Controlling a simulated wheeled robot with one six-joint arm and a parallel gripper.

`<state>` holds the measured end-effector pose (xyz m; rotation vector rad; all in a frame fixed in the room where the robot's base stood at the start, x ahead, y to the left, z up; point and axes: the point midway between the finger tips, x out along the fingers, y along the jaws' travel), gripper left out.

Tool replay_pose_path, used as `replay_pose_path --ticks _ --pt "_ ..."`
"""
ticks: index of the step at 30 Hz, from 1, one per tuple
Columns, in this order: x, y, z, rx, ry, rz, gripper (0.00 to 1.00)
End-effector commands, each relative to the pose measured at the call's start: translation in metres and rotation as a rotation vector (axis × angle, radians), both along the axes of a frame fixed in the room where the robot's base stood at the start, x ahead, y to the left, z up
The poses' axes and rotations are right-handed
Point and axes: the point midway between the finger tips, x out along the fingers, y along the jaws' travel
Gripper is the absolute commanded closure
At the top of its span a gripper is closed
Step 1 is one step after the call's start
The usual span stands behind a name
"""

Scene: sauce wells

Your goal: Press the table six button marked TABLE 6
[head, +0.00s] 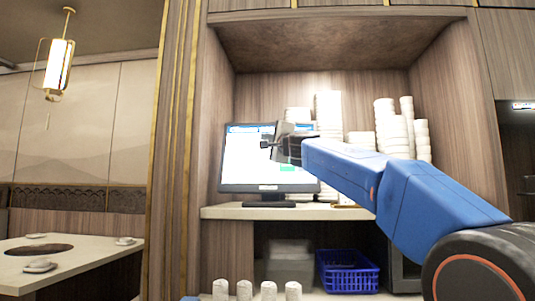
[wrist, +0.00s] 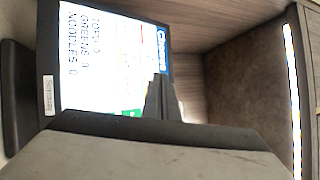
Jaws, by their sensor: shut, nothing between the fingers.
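A monitor (head: 240,172) stands on the shelf in the niche, its screen lit white with a blue strip along the top. In the wrist view the screen (wrist: 100,60) appears turned on its side, with lines reading TOFU 0, GREENS 0 and NOODLES 0. A green patch (head: 287,168) shows on the screen and also in the wrist view (wrist: 131,113). I cannot make out a button marked TABLE 6; my gripper covers part of the screen. My gripper (head: 266,146) is shut and empty in front of the screen's right part; whether it touches is unclear. Its fingers (wrist: 160,90) show over the screen's edge.
Stacks of white dishes (head: 329,118) stand behind and right of the monitor. A keyboard (head: 269,204) lies before it on the shelf (head: 225,212). Below are a blue basket (head: 347,273) and several white rolled items (head: 268,290). A dining table (head: 80,258) is at left.

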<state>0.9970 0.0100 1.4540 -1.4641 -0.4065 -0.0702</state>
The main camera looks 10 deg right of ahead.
Motion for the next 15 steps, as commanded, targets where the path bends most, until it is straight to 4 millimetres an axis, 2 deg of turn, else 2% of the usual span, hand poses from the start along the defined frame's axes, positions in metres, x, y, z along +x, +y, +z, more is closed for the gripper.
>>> replay_pose_path --ticks 10,15 --pt "0.0007 -0.0002 0.0 0.001 0.0 0.0 1.0" --pt "0.0086 -0.0028 -0.003 0.001 0.001 -0.001 1.0"
